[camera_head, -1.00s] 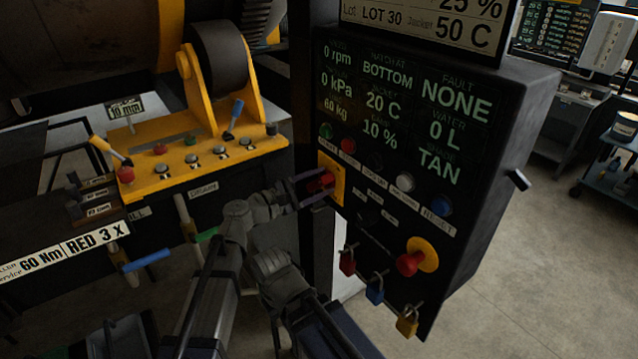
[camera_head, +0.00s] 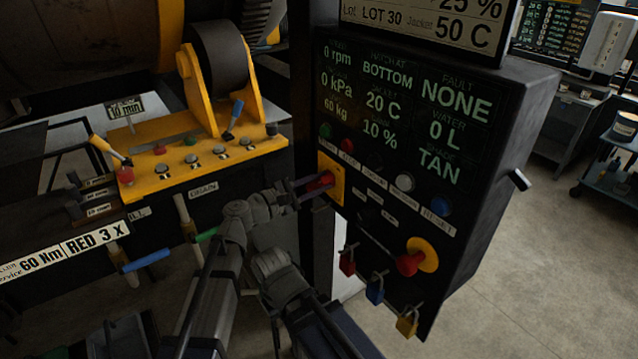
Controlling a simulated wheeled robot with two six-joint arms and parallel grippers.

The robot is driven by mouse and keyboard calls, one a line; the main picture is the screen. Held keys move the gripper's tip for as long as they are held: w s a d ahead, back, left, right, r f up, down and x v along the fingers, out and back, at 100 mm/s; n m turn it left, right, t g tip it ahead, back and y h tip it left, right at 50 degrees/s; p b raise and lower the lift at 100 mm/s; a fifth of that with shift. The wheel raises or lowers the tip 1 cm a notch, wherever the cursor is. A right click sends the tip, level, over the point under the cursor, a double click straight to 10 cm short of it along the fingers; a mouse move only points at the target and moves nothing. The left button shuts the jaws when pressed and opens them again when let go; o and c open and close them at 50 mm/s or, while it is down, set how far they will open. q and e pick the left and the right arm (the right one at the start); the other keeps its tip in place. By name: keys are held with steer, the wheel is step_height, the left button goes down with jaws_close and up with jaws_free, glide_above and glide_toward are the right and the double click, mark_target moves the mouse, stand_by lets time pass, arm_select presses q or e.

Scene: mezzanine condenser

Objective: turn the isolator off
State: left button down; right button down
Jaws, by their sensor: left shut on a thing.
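The isolator is a red rotary handle (camera_head: 326,178) on a yellow plate (camera_head: 336,172), at the left edge of the dark control panel (camera_head: 398,208). My left gripper (camera_head: 312,185) reaches it from the left and is shut on the red handle, its fingers above and below it. The fingers cover part of the handle, so its exact angle is hard to tell. My right gripper cannot be made out in the head view.
A red knob on a yellow disc (camera_head: 421,254) sits lower right on the panel. Red (camera_head: 347,261), blue (camera_head: 375,289) and yellow (camera_head: 407,324) padlocks hang along its lower edge. A yellow console with levers (camera_head: 200,160) stands left. Open floor (camera_head: 540,260) lies right.

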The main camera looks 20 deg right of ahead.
arm_select(q)
steer(key=shift+m, duration=0.3)
steer(key=m, duration=0.3)
steer(key=shift+s+f+m, duration=0.15)
steer(key=shift+f+m, duration=0.05)
steer(key=shift+m, duration=0.2)
steer(key=m, duration=0.4)
steer(key=shift+f+m+b, duration=0.2)
steer(key=shift+m+b, duration=0.1)
steer(key=shift+b, duration=0.1)
steer(key=m, duration=0.4)
steer(key=shift+f, duration=0.2)
steer(key=shift+f+m+b, duration=0.15)
steer(key=shift+m+b, duration=0.2)
steer(key=shift+m, duration=2.05)
steer(key=c, duration=0.6)
jaws_free()
steer(key=shift+c, duration=0.2)
steer(key=v, duration=0.7)
steer(key=shift+a, duration=0.4)
